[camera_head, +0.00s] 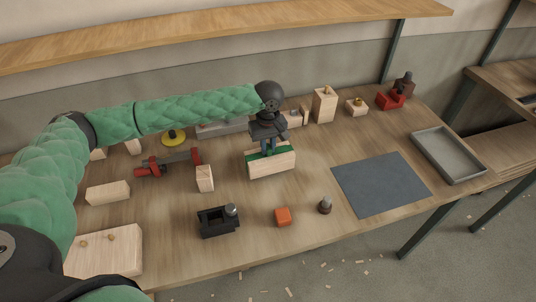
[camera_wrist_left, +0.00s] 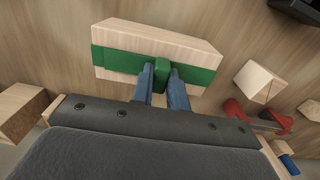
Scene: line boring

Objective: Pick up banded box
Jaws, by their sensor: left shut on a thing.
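The banded box is a pale wooden block (camera_head: 284,164) with a green band around it, near the middle of the bench in the head view. It also shows in the left wrist view (camera_wrist_left: 185,43), where the green band has a raised green grip at its middle. My left gripper (camera_head: 269,150) is over the box, its fingers pointing down. In the left wrist view its two blue-grey fingers (camera_wrist_left: 162,72) are shut on the raised green part. Whether the box touches the bench is hard to tell. My right gripper is not in view.
A dark grey mat (camera_head: 381,184) and a grey tray (camera_head: 447,154) lie to the right. An orange cube (camera_head: 283,216), a dark peg (camera_head: 325,205) and a black fixture (camera_head: 217,222) stand in front. A wooden block (camera_head: 205,179) and a red clamp (camera_head: 168,162) are left. A shelf (camera_head: 220,30) runs above.

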